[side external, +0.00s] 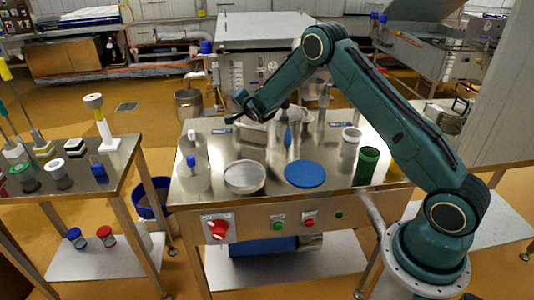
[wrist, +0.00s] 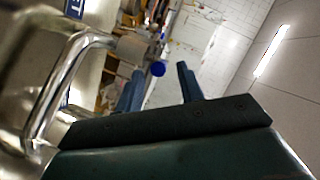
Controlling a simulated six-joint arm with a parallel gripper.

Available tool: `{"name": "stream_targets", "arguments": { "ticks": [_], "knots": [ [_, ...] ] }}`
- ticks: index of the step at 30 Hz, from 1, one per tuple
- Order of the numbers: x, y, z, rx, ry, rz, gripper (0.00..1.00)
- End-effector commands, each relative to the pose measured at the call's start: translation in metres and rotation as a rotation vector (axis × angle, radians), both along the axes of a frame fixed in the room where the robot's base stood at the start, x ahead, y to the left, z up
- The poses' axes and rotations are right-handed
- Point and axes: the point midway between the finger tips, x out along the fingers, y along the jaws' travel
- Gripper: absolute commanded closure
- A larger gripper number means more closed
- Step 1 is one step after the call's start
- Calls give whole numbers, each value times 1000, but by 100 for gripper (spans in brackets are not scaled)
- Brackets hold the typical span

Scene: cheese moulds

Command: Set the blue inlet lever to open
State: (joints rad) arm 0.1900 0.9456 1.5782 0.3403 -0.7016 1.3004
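A small blue handle (side external: 288,137), which looks like the blue inlet lever, stands upright among steel fittings at the back of the steel table. I cannot read its setting. My gripper (side external: 233,118) is to its left, apart from it, over the back left of the tabletop. In the wrist view my gripper (wrist: 158,86) has its two blue fingers apart with nothing held. A round blue end (wrist: 158,68) shows beyond and between the fingers; I cannot tell whether it is the lever. A bent steel pipe (wrist: 48,95) runs close by on the left.
A side table (side external: 60,200) stands left.

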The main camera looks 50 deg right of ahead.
Motion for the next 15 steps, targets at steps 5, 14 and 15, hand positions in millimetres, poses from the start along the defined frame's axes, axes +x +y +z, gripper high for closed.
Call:
{"name": "stream_targets", "arguments": {
  "ticks": [5,14,15],
  "knots": [
    [15,-7,-4,-1,-1,0,62],
    [31,-15,-7,-2,-1,0,62],
    [32,-16,-7,-1,0,1,62]
  ]
}}
